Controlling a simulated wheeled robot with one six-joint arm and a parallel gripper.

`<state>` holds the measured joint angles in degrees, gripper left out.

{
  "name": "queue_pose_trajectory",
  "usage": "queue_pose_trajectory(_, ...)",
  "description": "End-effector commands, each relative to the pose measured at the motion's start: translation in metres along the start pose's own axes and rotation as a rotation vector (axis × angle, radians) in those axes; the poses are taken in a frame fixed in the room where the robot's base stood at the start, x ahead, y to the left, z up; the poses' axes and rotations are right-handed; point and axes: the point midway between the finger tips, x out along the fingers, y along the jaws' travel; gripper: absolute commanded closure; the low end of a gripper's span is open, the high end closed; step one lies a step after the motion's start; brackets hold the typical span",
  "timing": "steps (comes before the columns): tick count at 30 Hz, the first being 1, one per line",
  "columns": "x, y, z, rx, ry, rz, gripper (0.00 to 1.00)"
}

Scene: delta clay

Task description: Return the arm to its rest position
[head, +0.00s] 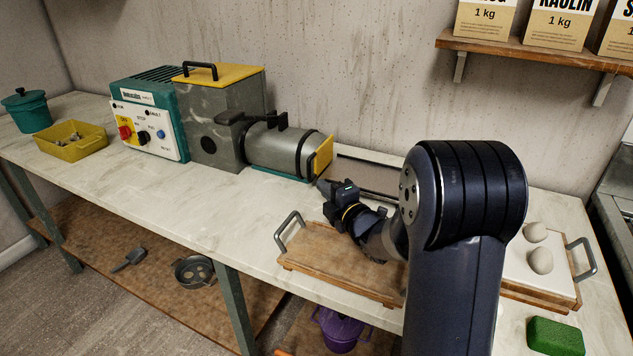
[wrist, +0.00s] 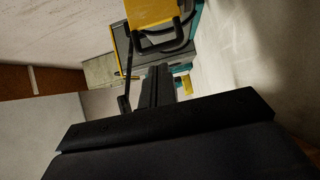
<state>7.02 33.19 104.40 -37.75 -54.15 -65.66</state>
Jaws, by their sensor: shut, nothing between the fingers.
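My gripper (head: 335,194) is at the end of my dark arm, in the middle of the head view. It is shut and empty, held above the counter near the outlet end of the grey machine. Its fingers also show in the wrist view (wrist: 157,85), pointing towards the machine's yellow and grey parts. The arm bends from a large joint at the right of the head view and hides part of the wooden tray.
A clay machine (head: 220,120) stands against the wall. A wooden tray (head: 325,252) lies below my gripper. Right are a board with two pale lumps (head: 540,261) and a green sponge (head: 555,336). A yellow bin (head: 72,148) and teal pot (head: 27,112) stand left. A shelf (head: 530,52) hangs above.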

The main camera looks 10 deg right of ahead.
Motion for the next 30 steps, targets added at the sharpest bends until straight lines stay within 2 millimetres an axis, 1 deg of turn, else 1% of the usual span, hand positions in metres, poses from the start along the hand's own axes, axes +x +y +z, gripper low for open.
queue_pose_trajectory(1, -0.011, 0.0, 0.001, 0.0, -0.003, 0.0, 1.0)
queue_pose_trajectory(6, -0.038, 0.0, 0.0, -0.001, -0.001, 0.0, 1.0)
queue_pose_trajectory(9, -0.048, 0.0, -0.001, -0.001, 0.0, 0.0, 1.0)
queue_pose_trajectory(12, -0.053, 0.0, -0.001, -0.001, 0.002, -0.001, 1.0)
queue_pose_trajectory(23, -0.053, 0.0, -0.002, -0.001, 0.003, -0.001, 1.0)
queue_pose_trajectory(26, -0.047, 0.0, -0.001, -0.001, 0.003, -0.001, 1.0)
queue_pose_trajectory(30, -0.028, 0.0, -0.002, -0.001, 0.004, -0.001, 1.0)
